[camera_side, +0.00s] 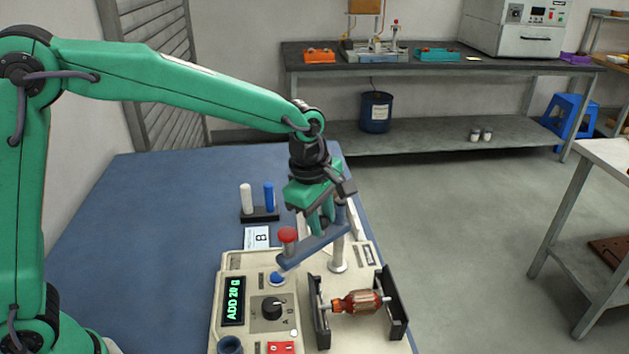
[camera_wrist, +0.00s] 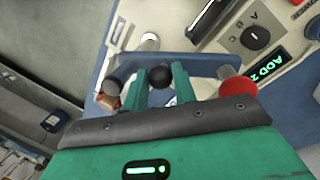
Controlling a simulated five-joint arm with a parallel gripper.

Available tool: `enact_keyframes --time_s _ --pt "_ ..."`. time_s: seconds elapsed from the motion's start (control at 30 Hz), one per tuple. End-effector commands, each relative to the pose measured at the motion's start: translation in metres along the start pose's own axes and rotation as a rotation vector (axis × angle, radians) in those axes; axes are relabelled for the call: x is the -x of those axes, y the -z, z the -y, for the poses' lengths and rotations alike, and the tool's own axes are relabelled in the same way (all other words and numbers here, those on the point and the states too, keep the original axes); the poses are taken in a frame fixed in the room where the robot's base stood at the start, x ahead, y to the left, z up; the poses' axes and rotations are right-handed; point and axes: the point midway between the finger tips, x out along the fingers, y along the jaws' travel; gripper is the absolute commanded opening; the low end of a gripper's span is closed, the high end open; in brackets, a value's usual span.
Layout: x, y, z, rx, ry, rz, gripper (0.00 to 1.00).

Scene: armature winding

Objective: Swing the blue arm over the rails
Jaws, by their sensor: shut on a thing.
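The blue arm (camera_side: 318,246) reaches from a grey post (camera_side: 338,255) to the left over the control panel, with a red-capped piece (camera_side: 288,235) at its free end. In the wrist view the blue arm (camera_wrist: 200,65) crosses behind my fingers, the red cap (camera_wrist: 238,88) at its right. My gripper (camera_side: 322,226) is shut on the arm's black knob (camera_wrist: 160,75), seen between the green fingers. The dark rails (camera_side: 396,300) stand at the front right, with a copper armature (camera_side: 357,302) lying between them. The blue arm is behind and left of the rails, not over them.
The cream machine has a display (camera_side: 233,300) reading "ADD 20 g", a black dial (camera_side: 272,307) and a red switch (camera_side: 281,348). A holder (camera_side: 260,215) with white and blue cylinders and a "B" card (camera_side: 257,237) stand behind it. The blue table's left is clear.

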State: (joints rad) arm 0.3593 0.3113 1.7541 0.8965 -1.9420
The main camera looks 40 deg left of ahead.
Motion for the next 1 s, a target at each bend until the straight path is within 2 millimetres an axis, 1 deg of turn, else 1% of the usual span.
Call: enact_keyframes --time_s 0.13,0.4,0.43,0.47,0.8,0.87,1.0 --pt "-0.001 -0.003 0.001 0.033 0.005 -0.001 0.00" --pt "-0.001 -0.003 0.002 0.034 0.006 -0.001 0.00" --pt "-0.001 -0.003 0.002 0.034 0.006 -0.001 0.31" --pt "-0.001 -0.003 0.002 0.033 0.005 -0.001 0.35" --pt "0.001 -0.003 0.001 0.035 0.003 0.000 0.35" --pt "0.003 -0.003 0.001 0.035 0.003 0.000 0.35" --pt "0.013 -0.003 0.000 0.035 0.001 0.001 0.35"
